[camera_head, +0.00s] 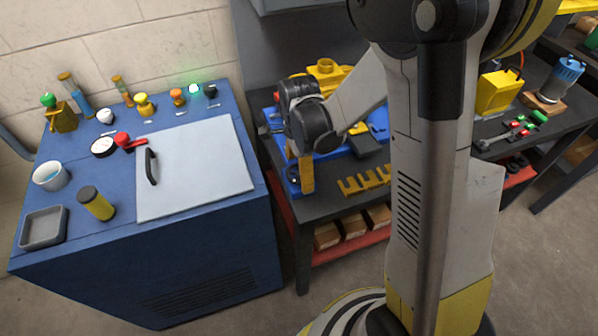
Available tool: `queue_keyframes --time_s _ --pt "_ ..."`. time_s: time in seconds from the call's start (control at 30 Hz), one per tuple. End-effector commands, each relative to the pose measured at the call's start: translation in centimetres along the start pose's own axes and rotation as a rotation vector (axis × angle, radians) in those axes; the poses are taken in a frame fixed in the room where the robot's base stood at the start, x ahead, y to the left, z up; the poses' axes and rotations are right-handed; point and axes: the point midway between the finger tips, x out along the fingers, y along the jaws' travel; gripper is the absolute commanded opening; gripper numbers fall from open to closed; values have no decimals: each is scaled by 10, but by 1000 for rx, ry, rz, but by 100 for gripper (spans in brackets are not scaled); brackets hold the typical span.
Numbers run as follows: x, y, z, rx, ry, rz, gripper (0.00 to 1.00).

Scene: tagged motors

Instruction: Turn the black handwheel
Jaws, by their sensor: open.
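A small black round knob (211,91), which looks like the black handwheel, stands at the back right corner of the blue cabinet top (180,124). It is too small to make out spokes. My gripper (300,172) hangs below my black wrist, to the right of the cabinet and over the left end of the dark workbench. It is apart from the black knob. Its fingers are partly hidden by the wrist and hard to make out; it appears open, with nothing seen held.
A green-lit button (194,89) and an orange knob (178,96) stand left of the black knob. A grey lid (195,175) with a black handle (151,166) covers much of the cabinet top. Yellow and blue parts crowd the dark workbench (335,205).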

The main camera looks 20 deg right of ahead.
Motion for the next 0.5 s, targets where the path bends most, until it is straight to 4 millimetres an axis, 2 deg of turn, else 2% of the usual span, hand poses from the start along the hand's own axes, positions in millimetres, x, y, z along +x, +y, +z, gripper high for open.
queue_keyframes --time_s 0.2,0.23,0.4,0.5 --pt "0 0 0 0 0 0 88" --pt "0 0 0 0 0 0 86" --pt "0 0 0 0 0 0 35" --pt "0 0 0 0 0 0 34"
